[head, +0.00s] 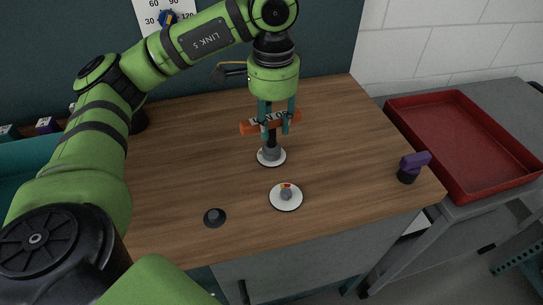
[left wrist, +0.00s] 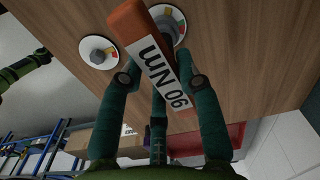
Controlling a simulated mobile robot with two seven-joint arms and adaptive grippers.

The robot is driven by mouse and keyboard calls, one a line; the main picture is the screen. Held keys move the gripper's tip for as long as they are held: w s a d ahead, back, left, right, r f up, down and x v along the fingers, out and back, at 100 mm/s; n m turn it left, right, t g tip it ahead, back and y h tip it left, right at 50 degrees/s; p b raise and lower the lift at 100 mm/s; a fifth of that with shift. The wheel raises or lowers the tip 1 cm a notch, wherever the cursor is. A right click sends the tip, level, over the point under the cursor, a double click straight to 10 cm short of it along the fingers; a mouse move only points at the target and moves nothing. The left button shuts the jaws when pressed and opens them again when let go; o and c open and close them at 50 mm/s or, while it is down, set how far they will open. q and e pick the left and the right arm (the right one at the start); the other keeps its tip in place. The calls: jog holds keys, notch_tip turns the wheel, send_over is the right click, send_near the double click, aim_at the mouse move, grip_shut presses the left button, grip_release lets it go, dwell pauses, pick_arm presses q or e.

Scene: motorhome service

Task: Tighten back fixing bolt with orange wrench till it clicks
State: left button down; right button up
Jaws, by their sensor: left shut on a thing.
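My left gripper (head: 273,120) is shut on the orange wrench (head: 248,128), fingers on both sides of its labelled bar. The wrench also shows in the left wrist view (left wrist: 128,22), with "Nm" and a number on its white label. Its dark shaft points down to the back fixing bolt's white disc (head: 263,158); the bolt head is hidden under the grey socket end, so I cannot tell how fully it seats. That disc also shows in the left wrist view (left wrist: 180,22), with coloured sectors. The front bolt (head: 286,194) stands uncovered on its own white disc.
A purple-handled tool (head: 414,160) stands in a black holder at the worktop's right. An empty-looking black round holder (head: 214,217) sits front left. A red tray (head: 467,165) lies on the grey bench at right. A dial (head: 168,18) hangs on the back wall.

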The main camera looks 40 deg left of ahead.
pick_arm(q)
jog(key=shift+m, duration=0.3)
jog(key=shift+m+b, duration=0.3)
jog(key=shift+m, duration=0.2)
jog(key=n, duration=0.4)
jog(key=shift+w, duration=0.1)
jog(key=n, duration=0.4)
jog(key=shift+w, duration=0.1)
jog(key=m, duration=0.4)
jog(key=shift+m, duration=0.5)
